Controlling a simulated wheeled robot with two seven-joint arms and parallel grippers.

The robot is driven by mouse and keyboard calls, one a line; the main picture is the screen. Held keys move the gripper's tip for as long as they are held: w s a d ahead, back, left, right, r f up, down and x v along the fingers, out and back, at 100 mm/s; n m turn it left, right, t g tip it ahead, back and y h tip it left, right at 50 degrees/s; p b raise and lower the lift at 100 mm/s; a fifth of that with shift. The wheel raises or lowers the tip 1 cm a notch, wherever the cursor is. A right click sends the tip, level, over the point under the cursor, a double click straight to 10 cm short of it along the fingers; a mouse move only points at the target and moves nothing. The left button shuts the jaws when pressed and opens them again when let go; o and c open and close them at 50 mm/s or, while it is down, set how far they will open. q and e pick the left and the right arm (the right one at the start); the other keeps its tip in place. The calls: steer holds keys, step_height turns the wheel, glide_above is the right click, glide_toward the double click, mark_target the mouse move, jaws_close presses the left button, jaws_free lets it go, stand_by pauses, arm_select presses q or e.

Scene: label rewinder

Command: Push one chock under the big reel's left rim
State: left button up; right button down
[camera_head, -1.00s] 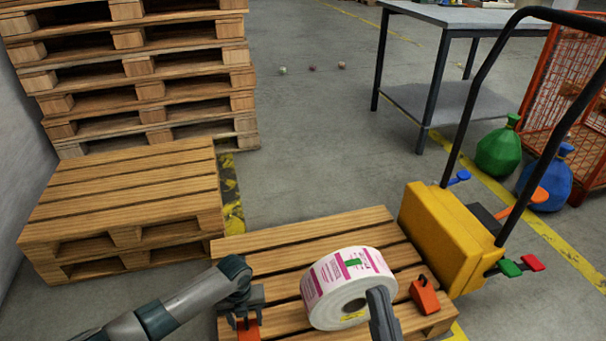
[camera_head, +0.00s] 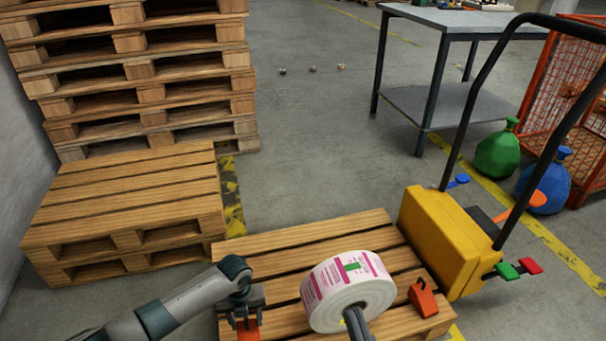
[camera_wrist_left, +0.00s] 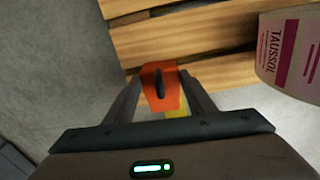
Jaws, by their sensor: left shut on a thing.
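The big reel (camera_head: 325,290), white with pink printed labels, rests on the low wooden pallet (camera_head: 290,240). One orange chock (camera_head: 247,331) is between the fingers of my left gripper (camera_head: 245,318), which is shut on it. This chock is left of the reel, near the pallet's near-left edge, with a visible gap to the reel. In the left wrist view the held chock (camera_wrist_left: 160,88) shows a dark handle, with the reel (camera_wrist_left: 290,50) to its right. A second orange chock (camera_head: 423,297) sits on the pallet right of the reel. My right gripper (camera_head: 357,324) is at the reel's near face; its fingers are unclear.
A yellow pallet truck (camera_head: 448,240) with a black handle stands right of the pallet. Stacked pallets (camera_head: 130,200) stand at the left. A grey table (camera_head: 450,18), a green bag (camera_head: 497,155) and a blue bag (camera_head: 545,185) are behind. The floor between is mostly clear.

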arm_select(q)
steer(key=shift+r, duration=0.25)
arm_select(e)
steer(key=shift+s+a+f+g, duration=0.1)
steer(key=shift+a+f+g, duration=0.2)
steer(key=shift+f+g, duration=0.35)
steer(key=shift+t, duration=0.25)
arm_select(q)
steer(key=shift+w+r+n, duration=0.25)
steer(key=shift+r+n, duration=0.05)
steer(key=shift+r, duration=0.2)
steer(key=w+r+n, duration=0.2)
steer(key=r+n, duration=0.6)
steer(key=r, duration=0.2)
steer(key=w+r+n, duration=0.2)
steer(key=r+n, duration=0.5)
steer(key=r, duration=0.2)
steer(key=s+a+r+n, duration=0.2)
steer(key=s+r+n, duration=0.1)
steer(key=r+n, duration=0.6)
steer(key=s+a+r+n, duration=0.2)
steer(key=s+r+n, duration=0.1)
steer(key=r+n, duration=0.6)
steer(key=shift+s+r, duration=0.2)
steer(key=shift+r, duration=0.6)
arm_select(e)
steer(key=shift+d+r, duration=0.1)
